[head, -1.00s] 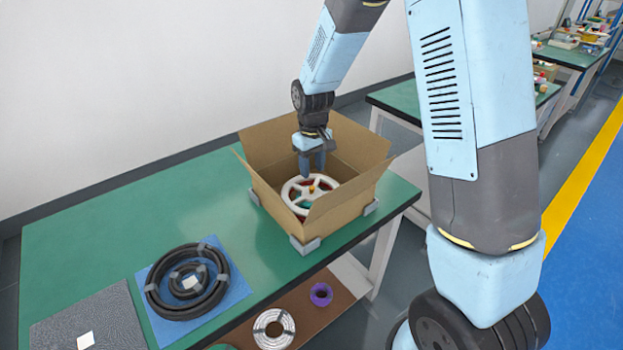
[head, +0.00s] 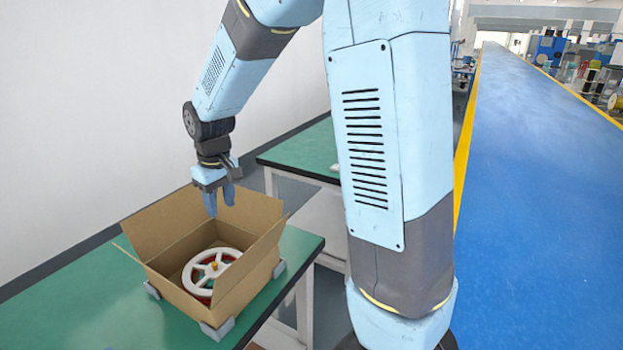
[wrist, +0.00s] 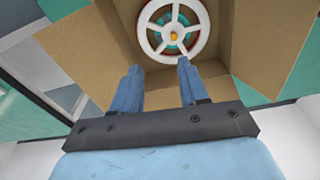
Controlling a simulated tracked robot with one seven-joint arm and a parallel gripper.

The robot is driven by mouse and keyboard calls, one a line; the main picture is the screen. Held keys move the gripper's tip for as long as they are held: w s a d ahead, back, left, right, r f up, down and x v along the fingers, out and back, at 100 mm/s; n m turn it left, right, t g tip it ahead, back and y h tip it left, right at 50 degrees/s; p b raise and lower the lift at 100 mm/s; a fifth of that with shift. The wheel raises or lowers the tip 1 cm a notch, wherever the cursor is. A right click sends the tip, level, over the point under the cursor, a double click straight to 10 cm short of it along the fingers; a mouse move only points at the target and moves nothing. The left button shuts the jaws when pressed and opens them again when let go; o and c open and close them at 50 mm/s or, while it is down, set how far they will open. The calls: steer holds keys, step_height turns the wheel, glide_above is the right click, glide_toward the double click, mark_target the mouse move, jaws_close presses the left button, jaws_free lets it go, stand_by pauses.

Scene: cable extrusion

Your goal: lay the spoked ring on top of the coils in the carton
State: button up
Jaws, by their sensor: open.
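The white spoked ring (head: 208,268) lies inside the open carton (head: 240,296), with an orange knob at its hub. In the wrist view the ring (wrist: 149,50) lies flat, and red and teal coils (wrist: 188,42) show under it through the gaps between its spokes. My gripper (head: 225,207) is above the carton's far side, clear of the ring. In the wrist view its two blue fingers (wrist: 157,74) are apart with nothing between them. Most of the coils are hidden under the ring and behind the carton's near wall.
The carton's flaps stand spread outward around its opening. Grey corner blocks (head: 218,329) hold its base on the green table (head: 110,308). A second green table (head: 306,152) stands behind. A blue floor lane (head: 530,190) runs clear at the right.

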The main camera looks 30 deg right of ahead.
steer(key=s+d+r+m+t, duration=0.2)
steer(key=s+d+r, duration=0.5)
steer(key=s, duration=0.4)
steer(key=s+d+r+m+t, duration=0.2)
steer(key=s+d+r, duration=0.5)
steer(key=s, duration=0.5)
steer(key=shift+m+t, duration=0.3)
steer(key=shift+m, duration=0.5)
steer(key=shift+d, duration=0.1)
